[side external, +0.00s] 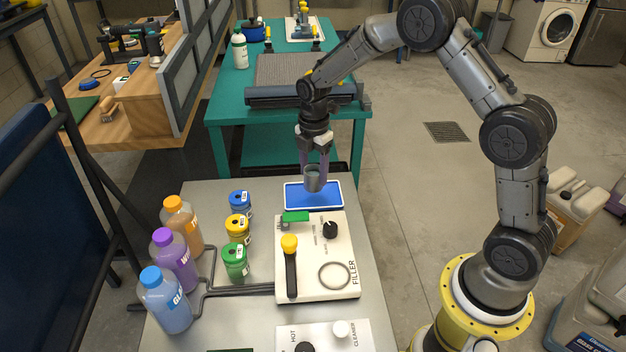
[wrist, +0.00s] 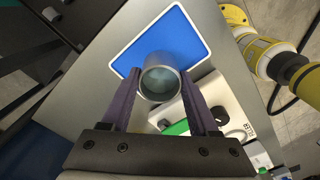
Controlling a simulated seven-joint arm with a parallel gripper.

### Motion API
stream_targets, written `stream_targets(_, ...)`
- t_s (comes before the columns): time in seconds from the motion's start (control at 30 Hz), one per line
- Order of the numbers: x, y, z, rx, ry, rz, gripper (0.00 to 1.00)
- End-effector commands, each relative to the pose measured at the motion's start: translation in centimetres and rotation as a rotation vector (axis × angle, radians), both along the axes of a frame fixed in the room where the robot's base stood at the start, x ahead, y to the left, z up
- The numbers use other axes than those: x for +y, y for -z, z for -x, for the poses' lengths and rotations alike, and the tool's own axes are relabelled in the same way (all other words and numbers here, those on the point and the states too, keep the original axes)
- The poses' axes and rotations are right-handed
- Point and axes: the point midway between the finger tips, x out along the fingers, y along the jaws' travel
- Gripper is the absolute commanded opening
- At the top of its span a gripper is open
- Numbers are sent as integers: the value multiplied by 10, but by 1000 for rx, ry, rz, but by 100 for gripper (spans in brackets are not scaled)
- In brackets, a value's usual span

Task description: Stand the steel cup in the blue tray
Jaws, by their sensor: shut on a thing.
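The steel cup (side external: 312,181) is a small grey metal cylinder, held upright between the purple fingers of my gripper (side external: 315,172). In the wrist view the cup (wrist: 160,76) shows its open round mouth, and it looks bluish-grey and partly shaded inside. My gripper (wrist: 160,108) is shut on it. The blue tray (side external: 329,203) is a flat blue rectangle with a white rim, lying on the grey metal table. It also shows in the wrist view (wrist: 178,34). The cup overlaps the tray in both views; whether its base touches the tray I cannot tell.
The white filler panel (side external: 309,287) with a yellow-knobbed lever, a black knob and a green piece stands just in front of the tray. Blue, yellow and green canisters (side external: 238,229) and several bottles (side external: 175,262) stand to the left. The teal bench (side external: 285,147) is behind.

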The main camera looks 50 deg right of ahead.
Motion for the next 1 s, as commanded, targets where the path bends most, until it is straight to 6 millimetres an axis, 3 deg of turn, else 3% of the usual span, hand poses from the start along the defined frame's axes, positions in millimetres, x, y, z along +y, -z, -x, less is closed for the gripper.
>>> stream_targets(0.27,0,33,-2,2,0,0,5)
stream_targets(0.67,0,37,-2,0,0,0,5)
stream_targets(0.7,0,37,-3,0,0,0,68)
stream_targets(0.83,0,37,-2,0,0,0,91)
stream_targets(1.0,0,37,-2,0,0,0,91)
